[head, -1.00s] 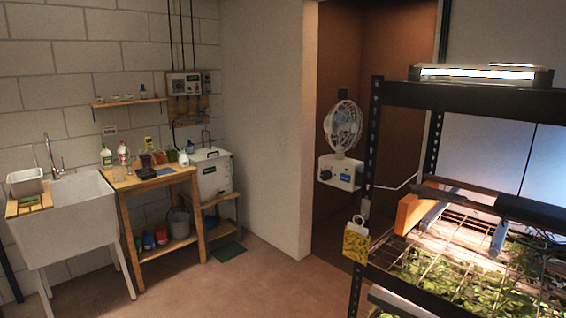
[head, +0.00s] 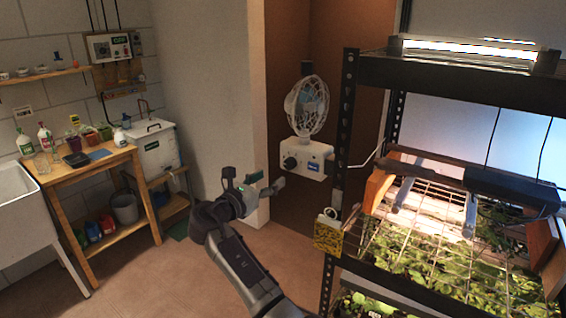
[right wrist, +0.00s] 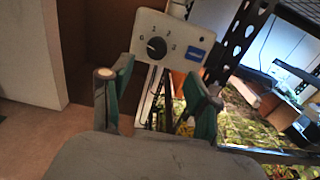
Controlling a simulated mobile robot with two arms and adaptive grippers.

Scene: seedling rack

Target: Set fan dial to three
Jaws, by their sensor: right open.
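The white fan (head: 306,106) stands at the alcove, above its white control box (head: 318,152). The dark round dial (head: 290,163) is on the box's front left. In the right wrist view the dial (right wrist: 156,47) shows larger, with numbers around it and a blue label to its right; I cannot tell which number its pointer marks. My right gripper (head: 266,186) is open and empty, below and left of the box in the head view. In the right wrist view its green-padded fingers (right wrist: 155,78) are spread, with the dial beyond them, apart from both. My left gripper is not in view.
A black seedling rack (head: 346,130) with a lamp and green plants stands right of the fan. A yellow card (head: 328,236) hangs on its post. A wall edge (head: 258,95) is left of the alcove. A wooden bench (head: 115,158) and sink are farther left.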

